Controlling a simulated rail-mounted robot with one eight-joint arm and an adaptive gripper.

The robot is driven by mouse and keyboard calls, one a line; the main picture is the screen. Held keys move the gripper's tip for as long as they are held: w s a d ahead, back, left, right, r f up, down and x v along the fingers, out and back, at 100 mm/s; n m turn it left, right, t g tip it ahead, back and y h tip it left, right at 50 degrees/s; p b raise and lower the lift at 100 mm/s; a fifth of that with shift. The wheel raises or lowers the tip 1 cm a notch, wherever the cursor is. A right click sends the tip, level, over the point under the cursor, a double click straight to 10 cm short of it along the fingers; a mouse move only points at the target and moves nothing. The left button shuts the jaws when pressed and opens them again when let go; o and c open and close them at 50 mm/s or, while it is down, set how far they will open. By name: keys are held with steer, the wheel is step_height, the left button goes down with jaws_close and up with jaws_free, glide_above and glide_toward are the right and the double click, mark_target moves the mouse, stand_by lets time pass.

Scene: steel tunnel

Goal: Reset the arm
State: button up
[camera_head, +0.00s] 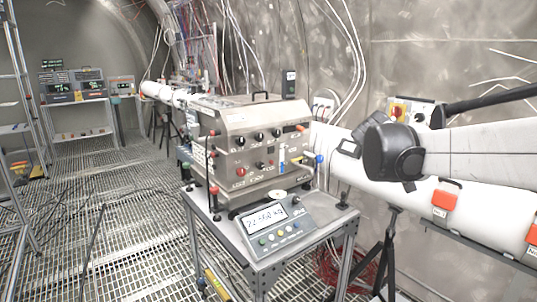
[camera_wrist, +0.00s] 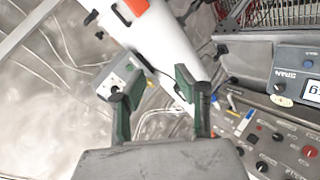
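My gripper (camera_wrist: 160,92) shows in the wrist view, with its two green-and-black fingers spread apart. No object is between the fingers; only the background shows through the gap. My arm (camera_head: 470,150) reaches in from the right edge of the head view and ends in a dark rounded joint in front of the white pipe. I cannot make out the gripper fingers in the head view. In the wrist view the control box lies to the right of the fingers and the pipe lies beyond them.
A steel control box (camera_head: 258,145) with knobs stands on a metal cart (camera_head: 270,262), with a display unit (camera_head: 277,222) in front. A white pipe (camera_head: 480,213) with orange blocks runs along the right wall. A ladder (camera_head: 25,100) stands left. The grated floor (camera_head: 130,215) is mostly clear.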

steer(key=s+a+f+m+y, duration=0.1)
steer(key=s+a+f, duration=0.3)
steer(key=s, duration=0.6)
steer(key=s+a+f+m+y, duration=0.1)
steer(key=s+a+f+y, duration=0.3)
steer(key=s, duration=0.7)
steer(key=s+a+f+m+y, duration=0.1)
steer(key=s+a+f+y, duration=0.1)
steer(key=s+a+f, duration=0.4)
steer(key=s, duration=0.4)
steer(key=shift+s+a+g+y, duration=0.3)
steer(key=shift+s+g+y, duration=0.05)
steer(key=shift+g+y, duration=0.05)
steer(key=shift+f, duration=0.1)
steer(key=shift+c, duration=0.5)
